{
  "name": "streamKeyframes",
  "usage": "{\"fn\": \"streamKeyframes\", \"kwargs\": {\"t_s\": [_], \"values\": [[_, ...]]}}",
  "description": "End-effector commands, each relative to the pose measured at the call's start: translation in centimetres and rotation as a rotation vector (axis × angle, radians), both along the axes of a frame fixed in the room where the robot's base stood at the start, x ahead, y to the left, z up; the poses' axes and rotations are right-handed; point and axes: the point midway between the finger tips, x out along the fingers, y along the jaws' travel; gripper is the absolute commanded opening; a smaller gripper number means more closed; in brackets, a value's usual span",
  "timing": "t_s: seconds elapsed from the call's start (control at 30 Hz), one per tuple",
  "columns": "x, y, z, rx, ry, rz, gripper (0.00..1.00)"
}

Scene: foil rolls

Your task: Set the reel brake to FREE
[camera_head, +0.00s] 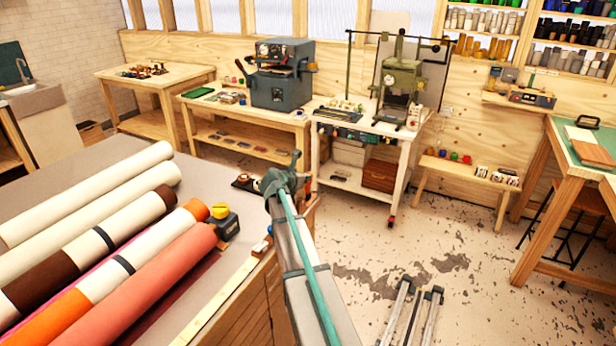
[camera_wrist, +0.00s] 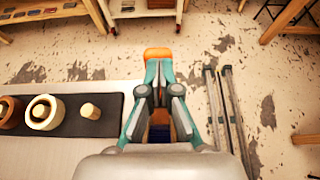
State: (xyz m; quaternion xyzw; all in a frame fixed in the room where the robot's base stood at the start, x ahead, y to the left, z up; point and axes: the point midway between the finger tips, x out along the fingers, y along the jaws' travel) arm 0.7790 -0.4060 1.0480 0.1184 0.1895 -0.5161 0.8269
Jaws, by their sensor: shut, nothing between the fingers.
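A small dark box (camera_head: 226,224) with a yellow knob (camera_head: 220,211) sits on the grey worktop, beside the end of the coral roll. I cannot tell whether it is the reel brake, and no FREE marking is legible. My gripper (camera_head: 296,156) is beyond the worktop's right edge, right of and apart from this box. In the wrist view my gripper (camera_wrist: 158,72) has its teal fingers shut and an orange patch at their tips. The knobbed box does not show clearly in the wrist view.
Several large rolls, including a coral one (camera_head: 150,285), lie across the worktop (camera_head: 85,172). A dark mat (camera_wrist: 72,124) holds wooden rings and a peg (camera_wrist: 90,111). A yellow strip (camera_head: 222,300) lies along the edge. Folded metal legs (camera_head: 413,312) stand on the floor at right.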

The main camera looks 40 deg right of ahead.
Motion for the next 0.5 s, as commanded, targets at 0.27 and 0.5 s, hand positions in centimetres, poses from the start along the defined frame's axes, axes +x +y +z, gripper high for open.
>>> {"fn": "streamKeyframes", "kwargs": {"t_s": [0.27, 0.5], "values": [[0.8, -1.5, 0.3, -0.001, 0.0, -0.001, 0.0], [1.0, -2.1, 0.1, -0.001, 0.0, 0.0, 0.0]]}}
